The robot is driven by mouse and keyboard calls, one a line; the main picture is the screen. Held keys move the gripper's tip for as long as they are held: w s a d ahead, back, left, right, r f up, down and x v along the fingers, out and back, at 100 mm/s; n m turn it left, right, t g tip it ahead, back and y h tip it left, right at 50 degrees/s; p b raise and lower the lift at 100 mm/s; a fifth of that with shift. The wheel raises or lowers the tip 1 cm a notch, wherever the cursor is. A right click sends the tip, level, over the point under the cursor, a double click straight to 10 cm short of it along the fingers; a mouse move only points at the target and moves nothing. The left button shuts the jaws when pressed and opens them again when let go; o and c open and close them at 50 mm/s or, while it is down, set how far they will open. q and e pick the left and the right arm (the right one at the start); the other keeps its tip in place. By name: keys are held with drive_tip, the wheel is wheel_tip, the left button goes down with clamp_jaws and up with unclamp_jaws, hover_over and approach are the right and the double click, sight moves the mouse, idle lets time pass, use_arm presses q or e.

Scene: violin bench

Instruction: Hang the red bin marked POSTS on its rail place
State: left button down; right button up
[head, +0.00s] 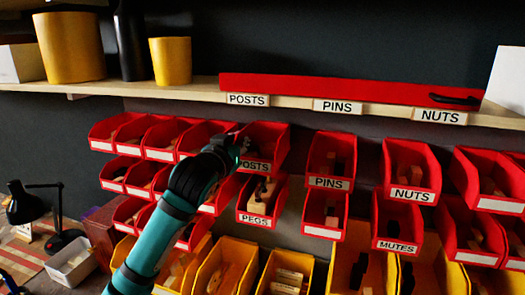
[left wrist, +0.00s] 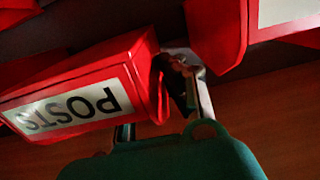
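The red POSTS bin (head: 268,136) is in the upper bin row, left of the PINS bin, roughly in line with its neighbours. In the left wrist view it appears upside down and tilted, its white label (left wrist: 68,112) readable. My left gripper (head: 240,146) is at the bin's left side wall. In the left wrist view its fingers (left wrist: 165,95) straddle that wall, one outside, the other partly hidden behind the front; it looks shut on the wall. The bin's back and any rail contact are hidden. My right gripper is not in view.
A shelf (head: 200,93) with POSTS, PINS and NUTS labels runs above. The PEGS bin (head: 262,215) is close below, and the PINS bin (head: 330,152) is to the right with a gap. Red bins (head: 205,135) crowd the left; yellow bins (head: 225,262) stand below.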

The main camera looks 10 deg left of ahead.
use_arm(q)
drive_tip(key=shift+w+d+r+p, duration=0.1)
drive_tip(key=shift+w+p, duration=0.1)
drive_tip(key=shift+w, duration=0.3)
drive_tip(key=shift+w+d+p, duration=0.1)
drive_tip(key=shift+w+p, duration=0.05)
drive_tip(key=shift+w, duration=0.35)
idle(0.8)
drive_tip(key=shift+f+b, duration=0.5)
drive_tip(key=shift+f, duration=0.5)
idle(0.4)
drive_tip(key=c, duration=1.4)
unclamp_jaws()
